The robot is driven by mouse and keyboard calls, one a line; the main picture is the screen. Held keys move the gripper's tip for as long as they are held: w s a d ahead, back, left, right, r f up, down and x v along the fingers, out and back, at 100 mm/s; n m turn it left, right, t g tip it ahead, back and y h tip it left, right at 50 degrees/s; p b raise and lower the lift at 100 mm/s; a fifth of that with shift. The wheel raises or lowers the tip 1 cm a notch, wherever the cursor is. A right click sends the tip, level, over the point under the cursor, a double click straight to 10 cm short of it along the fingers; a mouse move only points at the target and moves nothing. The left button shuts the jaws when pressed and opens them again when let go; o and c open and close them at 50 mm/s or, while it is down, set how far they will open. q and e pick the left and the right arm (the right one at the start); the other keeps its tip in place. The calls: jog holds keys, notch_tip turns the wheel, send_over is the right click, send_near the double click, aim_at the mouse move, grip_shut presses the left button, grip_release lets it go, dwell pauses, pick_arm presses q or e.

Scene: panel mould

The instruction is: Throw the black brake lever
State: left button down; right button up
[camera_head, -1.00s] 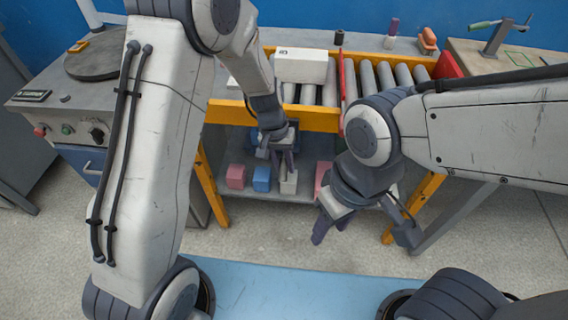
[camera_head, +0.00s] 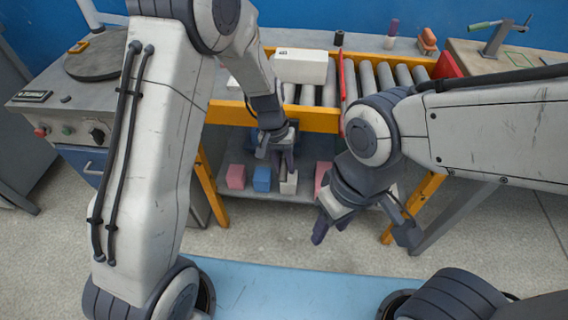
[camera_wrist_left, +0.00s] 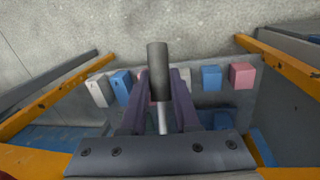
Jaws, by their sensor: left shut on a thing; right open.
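The black brake lever (camera_wrist_left: 158,71) shows in the left wrist view as a dark cylindrical grip on a thin light metal rod. It stands between the two fingers of my left gripper (camera_wrist_left: 160,100), which is shut on it. In the head view my left gripper (camera_head: 282,160) is below the orange front rail of the roller conveyor, above the lower shelf. I cannot make out the lever there. My right gripper (camera_head: 328,222) is open and empty, in front of the conveyor's right part and away from the lever.
A white box (camera_head: 301,66) lies on the rollers, beside an upright red bar (camera_head: 342,82). Pink (camera_head: 236,176) and blue (camera_head: 262,179) blocks and a white block (camera_head: 289,184) sit on the lower shelf. Orange legs (camera_head: 211,188) flank it.

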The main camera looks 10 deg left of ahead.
aim_at(283, 166)
pick_arm(q)
jog(key=r+g+p, duration=0.1)
jog(key=g+p, duration=0.1)
jog(key=p, duration=0.2)
jog(key=r+g+p, duration=0.2)
jog(key=p, duration=0.2)
jog(key=shift+s+r, duration=0.25)
jog(key=shift+s, duration=0.15)
jog(key=shift+r+n+g+p, duration=0.3)
jog(key=shift+g+p, duration=0.3)
jog(key=shift+p, duration=0.05)
jog(key=shift+r+g+p, duration=0.4)
jog(key=shift+r+g, duration=0.1)
jog(key=shift+g, duration=0.3)
jog(key=c, duration=0.7)
grip_release()
jog(key=shift+o, duration=0.2)
jog(key=v, duration=1)
jog(key=shift+r+b, duration=0.2)
jog(key=shift+b, duration=0.25)
